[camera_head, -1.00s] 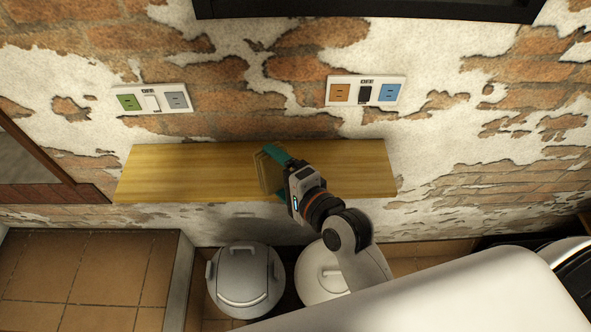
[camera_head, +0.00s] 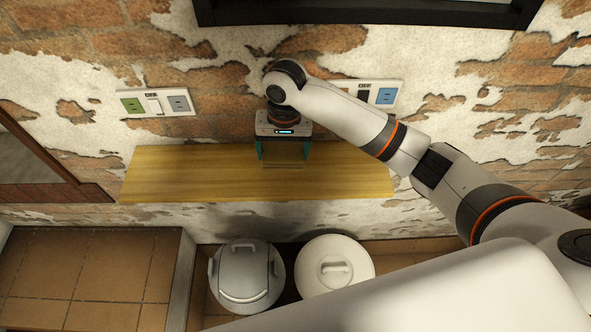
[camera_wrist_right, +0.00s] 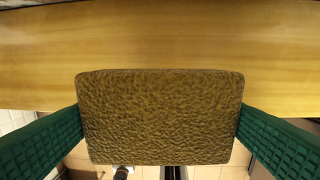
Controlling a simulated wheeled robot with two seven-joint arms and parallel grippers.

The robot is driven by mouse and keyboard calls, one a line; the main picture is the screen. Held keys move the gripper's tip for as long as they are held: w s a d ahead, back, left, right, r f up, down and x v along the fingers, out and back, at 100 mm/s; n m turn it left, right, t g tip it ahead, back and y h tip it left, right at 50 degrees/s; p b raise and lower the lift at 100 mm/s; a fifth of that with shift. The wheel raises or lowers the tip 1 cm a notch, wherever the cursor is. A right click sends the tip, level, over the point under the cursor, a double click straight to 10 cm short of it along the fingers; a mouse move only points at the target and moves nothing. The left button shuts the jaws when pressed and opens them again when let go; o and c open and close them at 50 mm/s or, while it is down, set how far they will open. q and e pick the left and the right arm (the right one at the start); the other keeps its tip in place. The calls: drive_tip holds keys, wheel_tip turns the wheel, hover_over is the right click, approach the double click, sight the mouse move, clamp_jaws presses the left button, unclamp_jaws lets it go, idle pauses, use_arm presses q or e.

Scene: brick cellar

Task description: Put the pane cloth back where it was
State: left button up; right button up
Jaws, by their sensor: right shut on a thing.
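The pane cloth (camera_wrist_right: 160,117) is a brown, rough-textured slab with rounded corners. My right gripper (camera_head: 283,156) is shut on it, with a green finger at each side in the wrist view. In the head view the cloth (camera_head: 283,165) shows small below the gripper body, in front of the wooden shelf (camera_head: 190,176). The shelf (camera_wrist_right: 160,40) fills the top of the wrist view, and the cloth overlaps its edge there. I cannot tell whether the cloth touches the shelf. My left gripper is not in view.
The shelf is bare to the left and right of the gripper. Socket panels (camera_head: 155,102) and (camera_head: 385,95) sit on the brick wall above; my arm partly covers the right one. Two lidded bins (camera_head: 245,275) and (camera_head: 333,267) stand below. A dark frame (camera_head: 370,10) hangs on top.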

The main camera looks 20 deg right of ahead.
sight(295, 147)
drive_tip(key=d, duration=0.1)
drive_tip(key=d+r, duration=0.1)
drive_tip(key=d, duration=0.1)
drive_tip(key=shift+w+r+h, duration=0.2)
drive_tip(key=shift+r+h, duration=0.1)
wheel_tip(295, 147, down, 5)
drive_tip(key=shift+d+f+p, duration=0.1)
drive_tip(key=shift+p, duration=0.55)
drive_tip(key=shift+f+p, duration=0.3)
drive_tip(key=shift+f, duration=1.95)
drive_tip(key=o, duration=0.7)
wheel_tip(295, 147, up, 12)
drive_tip(key=shift+r+b, duration=0.1)
drive_tip(key=shift+b, duration=0.65)
